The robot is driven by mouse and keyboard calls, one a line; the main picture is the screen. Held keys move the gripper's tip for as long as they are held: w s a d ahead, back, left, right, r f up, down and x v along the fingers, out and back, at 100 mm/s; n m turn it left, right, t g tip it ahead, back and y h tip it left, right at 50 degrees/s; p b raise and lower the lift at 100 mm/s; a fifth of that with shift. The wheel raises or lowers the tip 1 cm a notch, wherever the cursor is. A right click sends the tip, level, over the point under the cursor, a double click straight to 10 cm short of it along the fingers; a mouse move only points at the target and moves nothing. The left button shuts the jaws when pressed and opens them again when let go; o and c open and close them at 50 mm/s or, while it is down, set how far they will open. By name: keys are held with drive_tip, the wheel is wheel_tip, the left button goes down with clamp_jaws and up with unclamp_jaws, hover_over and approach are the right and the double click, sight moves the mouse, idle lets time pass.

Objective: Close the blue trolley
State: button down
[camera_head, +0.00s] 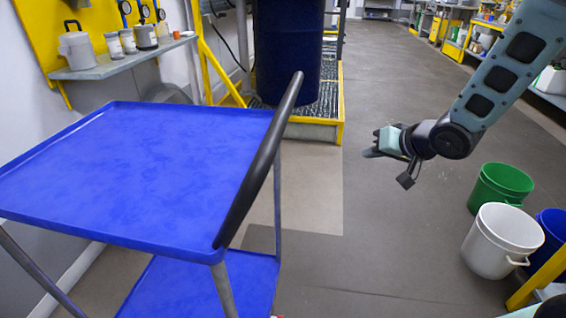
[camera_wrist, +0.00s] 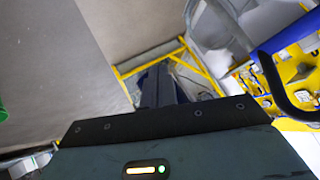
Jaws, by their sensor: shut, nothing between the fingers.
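The blue trolley (camera_head: 130,170) stands at the left in the head view, with a flat, empty upper tray and a lower blue tray (camera_head: 200,285). Its black curved handle (camera_head: 258,165) rises at the tray's right end. In the wrist view the handle (camera_wrist: 275,85) and a blue edge of the trolley (camera_wrist: 287,38) show at the right. My gripper (camera_head: 370,153) is shut and empty, to the right of the handle and apart from it. In the wrist view its dark fingers (camera_wrist: 158,85) are together and point away.
A dark blue drum (camera_head: 288,50) stands on a yellow-framed platform (camera_head: 315,130) behind the trolley. Green (camera_head: 500,186), white (camera_head: 502,243) and blue (camera_head: 553,236) buckets stand at the right. A shelf with containers (camera_head: 120,62) is on the left wall. The floor between trolley and buckets is clear.

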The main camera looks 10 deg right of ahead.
drive_tip(key=s+a+r+m+g+y, duration=0.25)
drive_tip(key=s+a+y, duration=0.25)
drive_tip(key=a+y, duration=0.6)
drive_tip(key=w+a+y+b, duration=0.2)
drive_tip(key=w+a, duration=0.3)
drive_tip(key=a, duration=0.5)
drive_tip(key=shift+a+f+g+b, duration=0.25)
drive_tip(key=shift+a+g+b, duration=0.1)
drive_tip(key=shift+b, duration=0.05)
